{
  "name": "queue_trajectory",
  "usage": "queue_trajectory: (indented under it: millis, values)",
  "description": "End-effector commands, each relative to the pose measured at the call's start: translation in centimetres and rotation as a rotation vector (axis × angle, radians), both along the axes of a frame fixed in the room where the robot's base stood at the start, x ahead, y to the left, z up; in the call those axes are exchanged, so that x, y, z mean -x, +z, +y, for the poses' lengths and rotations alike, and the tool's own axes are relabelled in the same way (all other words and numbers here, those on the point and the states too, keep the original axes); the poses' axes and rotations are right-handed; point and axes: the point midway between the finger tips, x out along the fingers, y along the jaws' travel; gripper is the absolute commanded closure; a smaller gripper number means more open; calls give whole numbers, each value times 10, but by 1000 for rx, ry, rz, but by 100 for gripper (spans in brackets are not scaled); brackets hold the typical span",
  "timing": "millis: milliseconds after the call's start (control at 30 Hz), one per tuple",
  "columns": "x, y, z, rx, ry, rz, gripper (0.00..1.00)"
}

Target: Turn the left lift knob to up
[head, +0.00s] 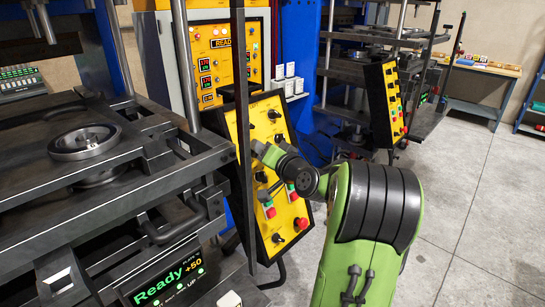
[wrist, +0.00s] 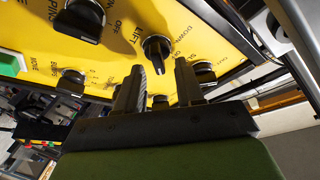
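The yellow control panel (head: 283,205) stands tilted beside the press, with several black knobs and red and green buttons. In the wrist view, the panel (wrist: 215,35) fills the top, its lettering turned over. A black lift knob (wrist: 157,47) sits by the words LIFT, OFF and DOWN; its exact setting is hard to read. My gripper (wrist: 159,68) is open, its two dark fingers apart just below the knob and roughly lined up with its sides. Nothing shows between the fingers; contact is not clear. In the head view, my green arm reaches the panel; a dark upright bar partly hides the gripper end.
Other black knobs (wrist: 80,20) and a green button (wrist: 10,64) are close by on the panel. The dark upright bar (head: 242,130) stands before the panel. The press (head: 60,205) fills the left; its display (head: 165,280) reads Ready +50. Open floor (head: 470,220) lies right.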

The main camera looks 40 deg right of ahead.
Motion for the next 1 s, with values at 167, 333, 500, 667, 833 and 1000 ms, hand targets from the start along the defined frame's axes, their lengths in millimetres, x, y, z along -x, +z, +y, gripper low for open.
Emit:
queue_trajectory:
  millis: [167, 333, 500, 667, 833, 1000]
  values:
    - [43, 1, 8, 3, -8, 2, 63]
    - [91, 6, 18, 1, -10, 1, 63]
    - [128, 10, 28, 0, -6, 1, 63]
    - [144, 13, 32, -1, -3, 1, 63]
    - [146, 14, 33, -1, 0, 1, 63]
    - [145, 14, 33, -1, 0, 1, 63]
